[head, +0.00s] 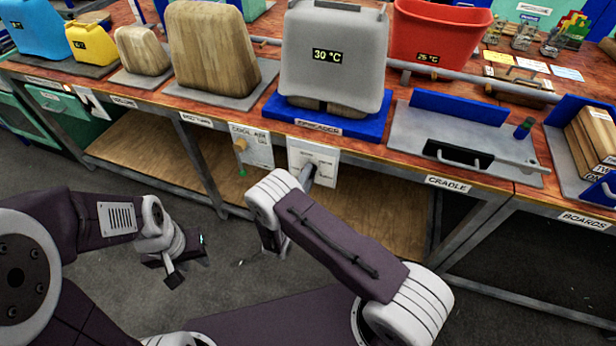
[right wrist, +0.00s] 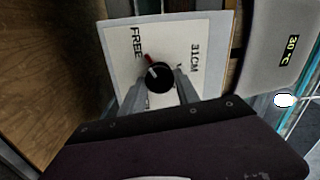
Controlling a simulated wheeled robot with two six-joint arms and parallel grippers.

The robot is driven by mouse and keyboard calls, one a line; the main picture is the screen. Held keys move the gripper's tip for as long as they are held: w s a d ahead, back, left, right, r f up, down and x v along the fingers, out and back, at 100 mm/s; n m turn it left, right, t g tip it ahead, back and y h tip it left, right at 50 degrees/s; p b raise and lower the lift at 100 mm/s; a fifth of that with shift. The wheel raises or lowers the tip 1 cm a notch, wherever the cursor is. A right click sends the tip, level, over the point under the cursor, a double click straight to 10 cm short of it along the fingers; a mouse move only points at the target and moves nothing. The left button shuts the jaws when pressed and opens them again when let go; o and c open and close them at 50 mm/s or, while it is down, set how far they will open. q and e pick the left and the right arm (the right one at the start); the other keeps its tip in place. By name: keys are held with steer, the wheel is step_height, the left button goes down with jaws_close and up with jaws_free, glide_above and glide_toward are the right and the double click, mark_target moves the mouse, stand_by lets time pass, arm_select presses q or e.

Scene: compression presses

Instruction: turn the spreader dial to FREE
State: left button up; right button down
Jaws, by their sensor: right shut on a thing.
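The spreader dial is a black knob (right wrist: 159,77) on a white plate (right wrist: 185,30) in the right wrist view. The plate reads FREE on the left and 31 CM on the right. A red mark and a pale pointer line show at the knob's upper left; exact alignment is hard to tell. My right gripper (right wrist: 163,88) has a finger on each side of the knob and is shut on it. In the head view the plate (head: 328,158) hangs on the bench front, with my right arm partly covering it. My left gripper (head: 184,265) hangs low over the floor, away from the bench; its jaw state is unclear.
A grey container (head: 333,60) reading 30 °C stands on a blue base (head: 300,112) labelled SPREADER above the dial. A COOL AIR plate (head: 252,150) is to the left. The cradle tray (head: 410,135) is to the right. A lower wooden shelf (head: 390,215) lies behind my arm.

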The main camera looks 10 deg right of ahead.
stand_by(0.5)
steer(key=c, duration=0.9)
jaws_free()
steer(key=v, duration=0.9)
steer(key=shift+p, duration=0.4)
